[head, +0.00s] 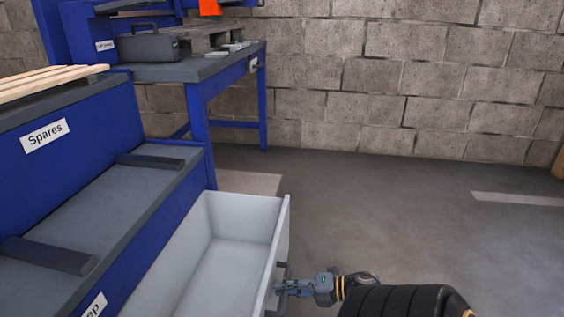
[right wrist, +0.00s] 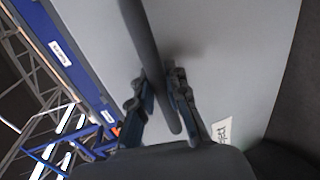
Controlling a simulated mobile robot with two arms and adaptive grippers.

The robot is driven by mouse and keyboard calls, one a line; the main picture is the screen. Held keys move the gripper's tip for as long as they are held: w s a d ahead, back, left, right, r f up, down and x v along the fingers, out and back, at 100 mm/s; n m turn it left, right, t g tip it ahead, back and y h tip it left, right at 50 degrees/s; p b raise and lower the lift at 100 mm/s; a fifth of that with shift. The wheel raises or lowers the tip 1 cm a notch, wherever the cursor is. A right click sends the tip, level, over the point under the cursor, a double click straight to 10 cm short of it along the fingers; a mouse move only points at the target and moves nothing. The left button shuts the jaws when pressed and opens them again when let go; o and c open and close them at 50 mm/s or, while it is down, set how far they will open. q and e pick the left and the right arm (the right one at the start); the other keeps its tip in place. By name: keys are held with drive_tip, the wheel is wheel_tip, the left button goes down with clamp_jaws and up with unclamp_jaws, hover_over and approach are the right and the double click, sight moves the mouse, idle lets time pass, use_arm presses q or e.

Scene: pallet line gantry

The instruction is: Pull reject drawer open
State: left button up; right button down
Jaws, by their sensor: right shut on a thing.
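The reject drawer (head: 235,245) is a light grey open-topped box at the bottom centre of the head view. It is pulled well out from the blue unit, and the part of its inside that I see is empty. Its dark bar handle (head: 284,272) is on the front panel; the handle also shows in the right wrist view (right wrist: 147,50). My right gripper (head: 283,287) is at the handle from the right, and its fingers (right wrist: 163,100) are shut around the bar. A partly seen label (right wrist: 222,130) is on the drawer front. My left gripper is not in view.
The floor (head: 400,210) right of the drawer is clear up to the block wall (head: 400,80).

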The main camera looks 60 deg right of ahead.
drive_tip(key=c, duration=1.3)
unclamp_jaws()
drive_tip(key=v, duration=1.2)
drive_tip(key=shift+f, duration=0.1)
